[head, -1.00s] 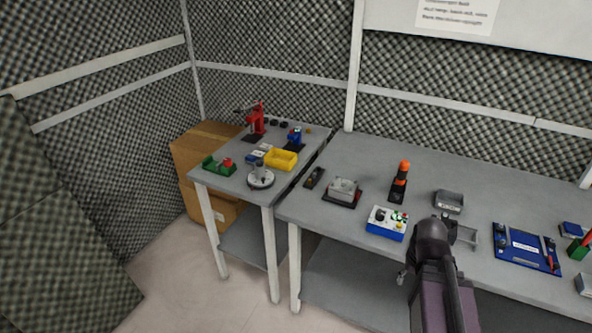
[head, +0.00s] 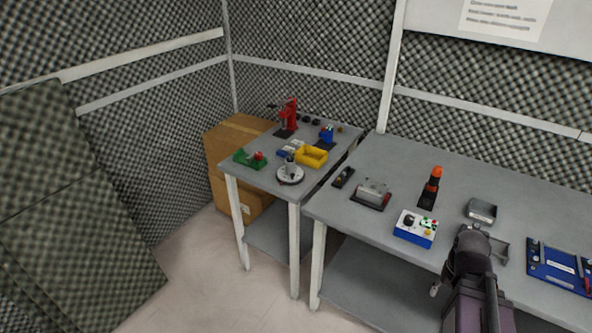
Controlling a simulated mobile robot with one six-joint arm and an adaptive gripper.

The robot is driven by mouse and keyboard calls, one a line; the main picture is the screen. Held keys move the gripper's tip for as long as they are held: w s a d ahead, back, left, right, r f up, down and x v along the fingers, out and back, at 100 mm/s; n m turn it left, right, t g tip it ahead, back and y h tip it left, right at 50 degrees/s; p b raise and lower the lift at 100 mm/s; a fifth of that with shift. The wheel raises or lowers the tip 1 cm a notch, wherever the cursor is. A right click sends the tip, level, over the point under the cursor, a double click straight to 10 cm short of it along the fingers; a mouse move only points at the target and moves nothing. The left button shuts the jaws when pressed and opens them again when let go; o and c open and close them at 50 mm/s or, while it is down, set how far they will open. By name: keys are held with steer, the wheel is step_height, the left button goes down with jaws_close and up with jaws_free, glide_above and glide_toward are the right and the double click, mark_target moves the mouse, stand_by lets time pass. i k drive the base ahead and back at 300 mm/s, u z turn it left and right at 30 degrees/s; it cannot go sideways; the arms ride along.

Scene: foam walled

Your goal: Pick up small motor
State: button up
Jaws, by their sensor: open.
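I cannot tell for certain which object is the small motor; the items are small at this distance. One candidate is a grey rounded body on a dark base (head: 371,192), at the left of the long bench. Another is a small blue device on a black base (head: 326,136), at the back of the smaller left table. A round grey plate with an upright piece (head: 290,174) stands near that table's front edge. My arm rises at the lower right, in front of the long bench. My gripper's fingers cannot be made out.
The left table (head: 240,173) also holds a yellow bin (head: 311,156), a red press (head: 289,115) and a green fixture (head: 248,158). The long bench (head: 330,212) bears a control box (head: 415,228) and an orange-topped item (head: 434,187). Cardboard boxes (head: 228,150) stand behind.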

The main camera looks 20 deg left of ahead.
mark_target(290, 163)
steer(key=u, duration=0.1)
steer(key=i, duration=1.15)
steer(key=u, duration=0.3)
